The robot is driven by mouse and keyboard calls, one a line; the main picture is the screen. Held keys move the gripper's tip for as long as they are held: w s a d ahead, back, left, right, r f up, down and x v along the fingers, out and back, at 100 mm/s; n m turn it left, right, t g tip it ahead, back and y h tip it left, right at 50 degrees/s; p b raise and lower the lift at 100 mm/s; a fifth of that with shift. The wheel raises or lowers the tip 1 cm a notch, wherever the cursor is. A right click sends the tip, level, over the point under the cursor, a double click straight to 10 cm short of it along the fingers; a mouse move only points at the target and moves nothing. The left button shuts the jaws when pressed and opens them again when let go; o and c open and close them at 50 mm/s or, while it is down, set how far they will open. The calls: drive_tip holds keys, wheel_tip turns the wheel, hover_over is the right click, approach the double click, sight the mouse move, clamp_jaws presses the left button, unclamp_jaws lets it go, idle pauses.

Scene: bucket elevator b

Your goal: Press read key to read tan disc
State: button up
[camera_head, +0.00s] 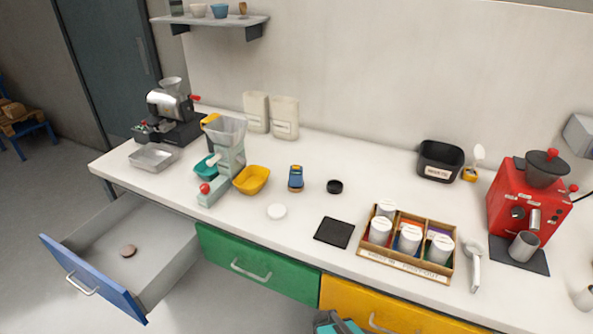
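A small tan disc (128,251) lies flat on the floor of the open drawer with the blue front (92,281), at the lower left. A small upright blue device (296,178) with an orange-brown base stands on the counter right of the yellow bowl; it may be the reader, but I cannot make out its read key. A white disc (277,211) and a black round piece (335,186) lie near it. My gripper's fingers do not show. Only a dark and teal part, apparently mine, pokes in at the bottom edge.
A grinder with a hopper (227,145) and a yellow bowl (251,180) stand left of the device. A black mat (334,232), a wooden box of canisters (362,252) and a red coffee machine (526,192) are to the right. The green drawer (262,268) is closed.

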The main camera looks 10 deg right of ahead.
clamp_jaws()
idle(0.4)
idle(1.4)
